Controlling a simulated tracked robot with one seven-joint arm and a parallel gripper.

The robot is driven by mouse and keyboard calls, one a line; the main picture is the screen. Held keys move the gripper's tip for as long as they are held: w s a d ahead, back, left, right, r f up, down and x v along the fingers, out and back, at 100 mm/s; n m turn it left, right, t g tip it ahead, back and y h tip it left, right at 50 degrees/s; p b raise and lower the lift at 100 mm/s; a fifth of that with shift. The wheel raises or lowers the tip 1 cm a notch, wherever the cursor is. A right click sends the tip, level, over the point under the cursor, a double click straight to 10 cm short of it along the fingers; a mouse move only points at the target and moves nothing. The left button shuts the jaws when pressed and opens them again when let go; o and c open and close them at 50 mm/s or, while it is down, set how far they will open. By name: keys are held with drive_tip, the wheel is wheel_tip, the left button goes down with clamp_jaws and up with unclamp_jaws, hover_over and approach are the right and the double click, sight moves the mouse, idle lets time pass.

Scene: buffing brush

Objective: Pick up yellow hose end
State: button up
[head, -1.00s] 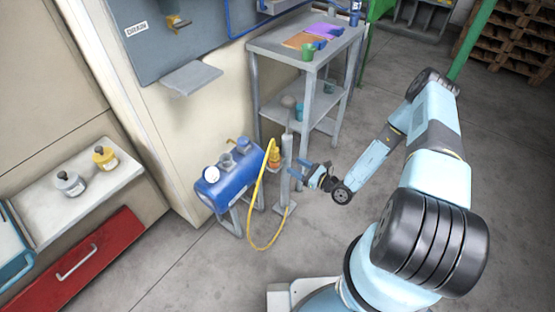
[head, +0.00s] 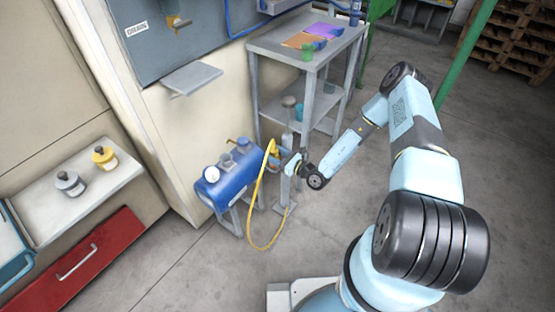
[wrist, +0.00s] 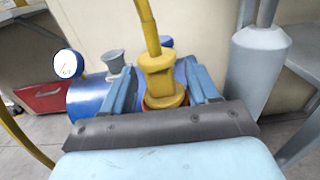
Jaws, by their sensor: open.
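The yellow hose end (wrist: 160,80) stands upright in the wrist view, with the yellow hose rising from its top. My gripper (wrist: 160,82) is open, with one blue finger on each side of the hose end. A narrow gap seems to show on each side, and I cannot tell if either finger touches it.
A blue tank (head: 228,182) with a round gauge (wrist: 67,64) stands just left of the hose. A grey bottle-shaped cylinder (wrist: 257,70) is close on the right in the wrist view. A grey shelf table (head: 270,46) stands behind. Open floor lies in front.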

drive_tip(key=shift+x, duration=1.4)
drive_tip(key=c, duration=1.1)
drive_tip(key=shift+r, duration=0.15)
